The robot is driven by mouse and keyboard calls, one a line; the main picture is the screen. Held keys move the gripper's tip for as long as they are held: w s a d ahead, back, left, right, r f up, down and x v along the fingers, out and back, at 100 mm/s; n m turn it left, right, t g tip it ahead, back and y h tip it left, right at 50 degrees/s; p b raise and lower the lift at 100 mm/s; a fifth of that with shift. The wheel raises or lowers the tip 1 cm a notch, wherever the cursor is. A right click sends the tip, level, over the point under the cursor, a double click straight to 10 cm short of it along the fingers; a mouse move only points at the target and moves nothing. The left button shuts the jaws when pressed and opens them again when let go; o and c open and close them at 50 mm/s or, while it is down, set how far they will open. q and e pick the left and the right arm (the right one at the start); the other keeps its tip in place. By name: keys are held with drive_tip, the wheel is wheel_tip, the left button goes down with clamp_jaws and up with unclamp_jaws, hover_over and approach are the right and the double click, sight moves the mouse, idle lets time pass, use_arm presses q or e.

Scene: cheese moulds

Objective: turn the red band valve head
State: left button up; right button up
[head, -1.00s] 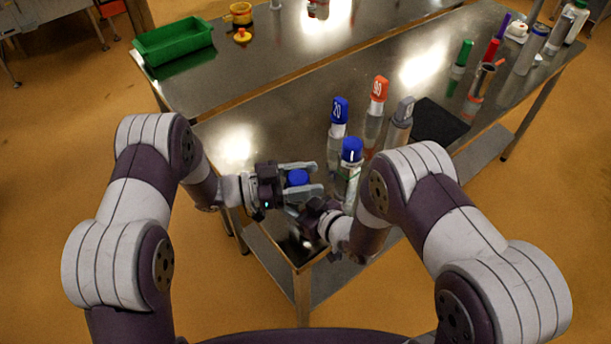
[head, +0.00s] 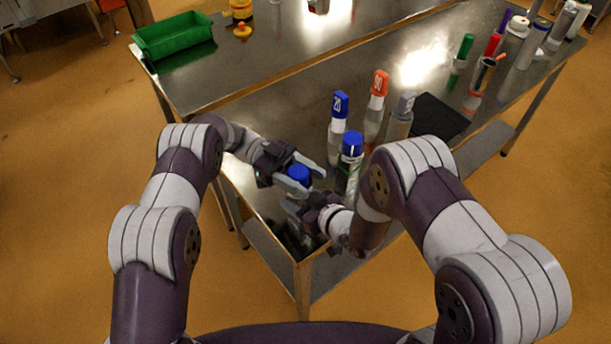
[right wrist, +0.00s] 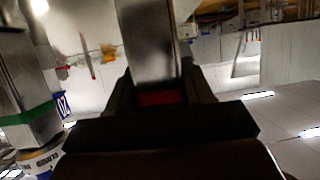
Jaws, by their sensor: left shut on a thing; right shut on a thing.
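A valve with a blue head (head: 299,174) is at the near corner of the steel table. My left gripper (head: 312,187) is shut on the blue head, one finger on each side. My right gripper (head: 297,208) is shut on the valve's body just below; the fingers hide most of that body in the head view. In the right wrist view a metal cylinder (right wrist: 149,45) rises between the fingers, with a red band (right wrist: 160,98) at their grip. The head's markings are too small to read.
A second blue-headed valve (head: 352,146) with a green band (right wrist: 38,121) stands close by, to the right. Behind it stand pieces with blue (head: 340,105), orange (head: 379,84) and grey (head: 404,103) tops. A dark mat (head: 438,116) lies right. The table's left middle is clear.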

use_arm(q)
drive_tip(key=shift+m+g+y, duration=0.5)
drive_tip(key=shift+g, duration=0.1)
drive_tip(key=o, duration=1)
